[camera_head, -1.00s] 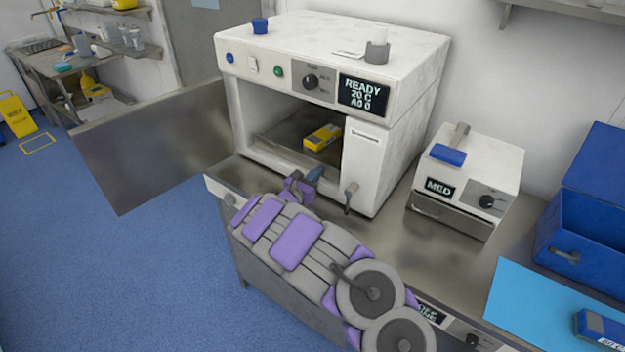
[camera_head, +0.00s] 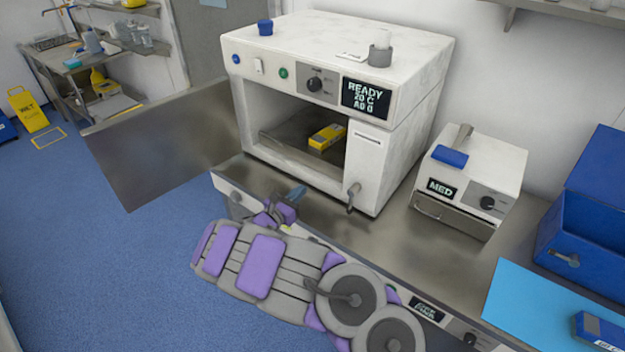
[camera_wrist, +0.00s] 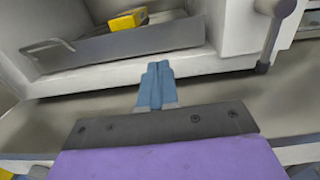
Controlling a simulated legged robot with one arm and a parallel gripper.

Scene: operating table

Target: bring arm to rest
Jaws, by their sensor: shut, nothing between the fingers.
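My gripper (camera_head: 297,192) is shut and empty, with its blue fingers together. It is over the front edge of the steel counter, in front of the open white oven-like machine (camera_head: 420,75). In the wrist view my gripper (camera_wrist: 157,72) points toward the machine's open chamber. My arm, grey with purple pads, extends from the lower right toward the counter edge.
A yellow box (camera_head: 327,137) lies inside the chamber; it also shows in the wrist view (camera_wrist: 127,19). The machine's steel door (camera_head: 165,150) stands open at left. A MED unit (camera_head: 470,180), blue bin (camera_head: 590,235) and light-blue mat (camera_head: 535,300) are at right.

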